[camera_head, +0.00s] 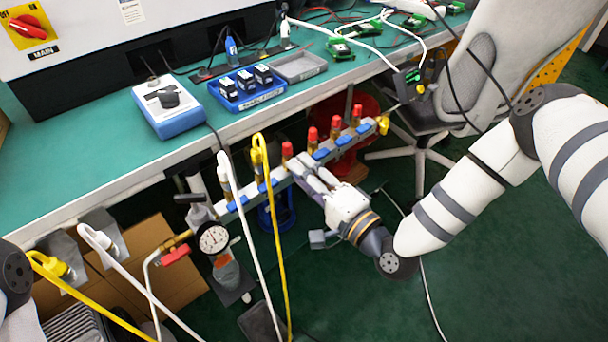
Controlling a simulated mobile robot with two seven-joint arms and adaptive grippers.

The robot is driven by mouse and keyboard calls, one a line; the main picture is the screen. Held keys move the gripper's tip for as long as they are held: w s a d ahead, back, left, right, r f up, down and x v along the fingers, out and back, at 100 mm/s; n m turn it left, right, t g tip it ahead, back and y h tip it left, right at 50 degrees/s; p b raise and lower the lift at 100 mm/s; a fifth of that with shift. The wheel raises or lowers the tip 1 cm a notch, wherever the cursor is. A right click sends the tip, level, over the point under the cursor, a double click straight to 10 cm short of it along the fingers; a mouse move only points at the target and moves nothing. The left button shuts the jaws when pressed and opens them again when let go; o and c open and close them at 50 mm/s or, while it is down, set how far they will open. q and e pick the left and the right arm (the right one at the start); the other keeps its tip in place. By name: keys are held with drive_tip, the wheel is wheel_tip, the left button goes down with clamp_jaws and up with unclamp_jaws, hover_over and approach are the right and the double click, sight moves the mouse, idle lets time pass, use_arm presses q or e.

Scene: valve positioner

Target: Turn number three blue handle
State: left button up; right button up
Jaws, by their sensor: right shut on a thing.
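Blue handles show to the left of my right gripper, such as one by the yellow hose (267,185), and to the right, such as the nearest one (321,154). My right gripper (300,168) reaches in from the right, its fingers closed at the manifold just below a red cap (287,150). It is shut on the third blue handle from the left, which its fingers mostly hide, so the handle's angle cannot be told. My left gripper is out of view.
White (252,240) and yellow (277,240) hoses hang from the manifold's left part. A pressure gauge (212,237) and red lever (175,255) are at its left end. The green bench (85,165) lies behind.

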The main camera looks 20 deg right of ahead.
drive_tip(key=shift+s+m, duration=0.1)
drive_tip(key=shift+m, duration=0.3)
drive_tip(key=shift+f, duration=0.1)
drive_tip(key=o, duration=0.9)
drive_tip(key=v, duration=1.2)
